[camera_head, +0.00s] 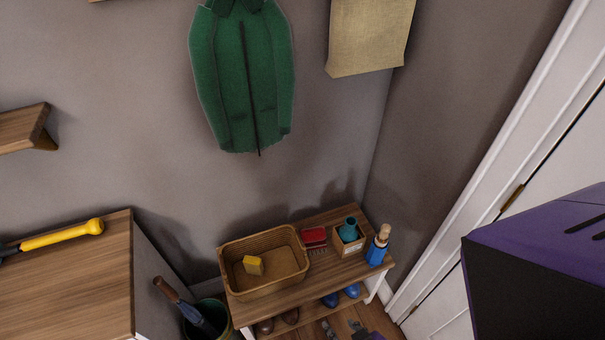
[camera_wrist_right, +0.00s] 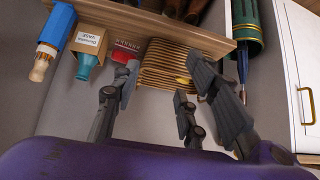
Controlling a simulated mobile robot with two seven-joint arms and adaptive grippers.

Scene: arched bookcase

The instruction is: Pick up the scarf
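A small red item with a pale fringe-like edge (camera_head: 314,237) lies on the wooden bench, between the wicker basket and a small box. It looks like the folded scarf, but I cannot be sure. It also shows in the right wrist view (camera_wrist_right: 122,54), partly behind a finger. My right gripper (camera_wrist_right: 165,78) is open and empty, with its fingers apart in front of the basket and the red item. In the head view its dark fingertips (camera_head: 342,328) show at the bottom edge, by the bench's front. My left gripper is not in view.
The bench (camera_head: 335,271) also holds the basket (camera_head: 236,276) with a yellow block (camera_head: 253,265), the box with a teal bottle (camera_head: 349,228), and a blue wooden-topped item (camera_head: 377,249). Shoes sit below. A green bin (camera_head: 209,326) stands left. A green jacket (camera_head: 243,80) hangs above.

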